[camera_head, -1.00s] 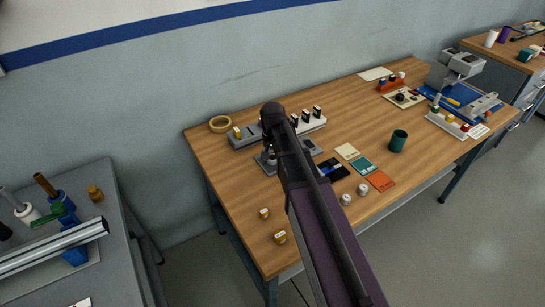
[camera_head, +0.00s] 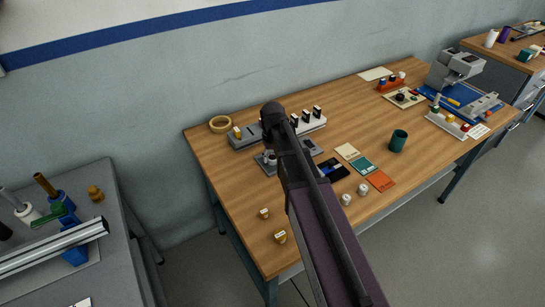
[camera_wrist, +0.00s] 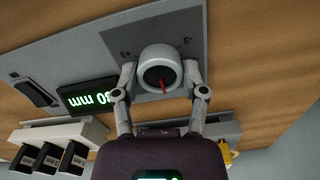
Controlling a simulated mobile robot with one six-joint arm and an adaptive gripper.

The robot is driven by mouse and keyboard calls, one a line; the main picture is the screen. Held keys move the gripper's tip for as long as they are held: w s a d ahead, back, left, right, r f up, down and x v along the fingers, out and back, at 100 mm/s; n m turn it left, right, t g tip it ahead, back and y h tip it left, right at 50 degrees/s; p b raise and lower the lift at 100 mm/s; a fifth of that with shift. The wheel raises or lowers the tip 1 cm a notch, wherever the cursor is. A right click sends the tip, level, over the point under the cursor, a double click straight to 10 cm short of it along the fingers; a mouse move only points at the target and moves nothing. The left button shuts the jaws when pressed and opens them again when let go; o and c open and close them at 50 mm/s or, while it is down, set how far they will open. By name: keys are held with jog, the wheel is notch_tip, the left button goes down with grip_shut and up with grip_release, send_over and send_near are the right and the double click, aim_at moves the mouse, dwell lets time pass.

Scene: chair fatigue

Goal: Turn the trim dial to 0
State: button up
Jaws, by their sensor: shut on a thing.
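The trim dial (camera_wrist: 160,68) is a round, light knob with a dark face and a red pointer, on a grey panel (camera_wrist: 225,20). In the wrist view the pointer aims down the picture, tilted slightly right. Marks that look like +3 and -3 flank the dial on a darker patch. My gripper (camera_wrist: 160,78) is shut on the dial, one finger on each side. A display (camera_wrist: 88,97) with green digits, upside down and partly covered, reads in mm.
In the wrist view, several dark blocks (camera_wrist: 48,156) on a white holder lie lower left, and a yellow part (camera_wrist: 228,153) lower right. In the head view, a tape roll (camera_head: 220,124), a green cup (camera_head: 398,141) and coloured cards (camera_head: 362,164) share the wooden table (camera_head: 225,175).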

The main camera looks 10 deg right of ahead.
jog(key=o, duration=1.1)
jog(key=shift+o, duration=0.2)
jog(key=shift+m, duration=0.5)
